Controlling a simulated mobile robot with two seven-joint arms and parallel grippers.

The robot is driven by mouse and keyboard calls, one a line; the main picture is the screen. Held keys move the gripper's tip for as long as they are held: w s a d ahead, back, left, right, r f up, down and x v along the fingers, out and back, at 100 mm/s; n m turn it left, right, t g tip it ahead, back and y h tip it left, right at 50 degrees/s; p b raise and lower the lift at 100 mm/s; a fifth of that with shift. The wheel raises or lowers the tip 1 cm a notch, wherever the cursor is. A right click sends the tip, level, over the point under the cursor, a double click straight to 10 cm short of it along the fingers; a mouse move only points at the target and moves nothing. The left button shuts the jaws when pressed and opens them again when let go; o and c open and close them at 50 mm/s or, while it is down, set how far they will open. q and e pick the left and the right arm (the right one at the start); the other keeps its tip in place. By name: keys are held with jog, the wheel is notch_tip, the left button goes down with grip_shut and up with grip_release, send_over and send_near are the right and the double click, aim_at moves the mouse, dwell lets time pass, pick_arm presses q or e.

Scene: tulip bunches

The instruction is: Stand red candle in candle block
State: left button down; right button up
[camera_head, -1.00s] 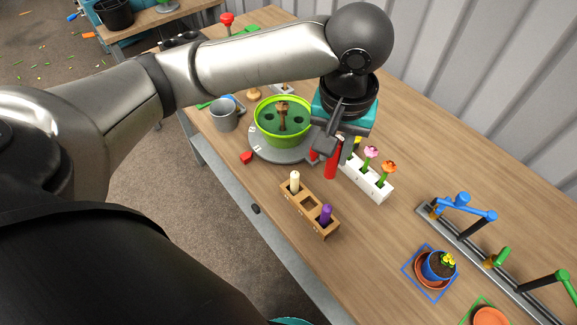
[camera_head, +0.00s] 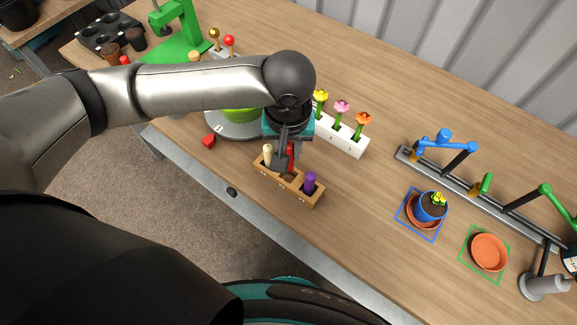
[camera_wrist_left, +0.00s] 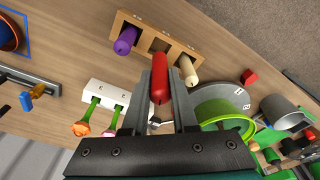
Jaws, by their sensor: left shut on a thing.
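The red candle (camera_head: 291,156) is held upright between the fingers of my left gripper (camera_head: 284,160), over the middle hole of the wooden candle block (camera_head: 308,196). It also shows between the fingers in the left wrist view (camera_wrist_left: 160,78), in front of the block (camera_wrist_left: 185,45). I cannot tell whether its lower end is inside the hole. A cream candle (camera_head: 267,154) stands in one end hole and a purple candle (camera_head: 309,182) in the other. My right gripper is not in view.
A white block (camera_head: 345,140) with several flowers stands behind the candle block. A green bowl (camera_wrist_left: 222,112) on a grey turntable and a small red piece (camera_head: 208,141) are beside it. Potted plant (camera_head: 431,207) and terracotta dish (camera_head: 489,252) lie right.

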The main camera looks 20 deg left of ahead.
pick_arm(q)
notch_tip(320, 180, down, 6)
jog(key=shift+f+b, duration=0.1)
jog(key=shift+b, duration=0.65)
jog(key=c, duration=0.7)
grip_release()
jog(key=r+p, duration=0.1)
jog(key=r, duration=0.3)
jog(key=s+r+p, duration=0.1)
jog(key=r, duration=0.3)
jog(key=r+p, duration=0.1)
jog(key=r, duration=0.3)
jog(key=shift+s+d+r+p, duration=0.1)
jog(key=shift+s+d+p, duration=0.1)
jog(key=shift+p, duration=0.1)
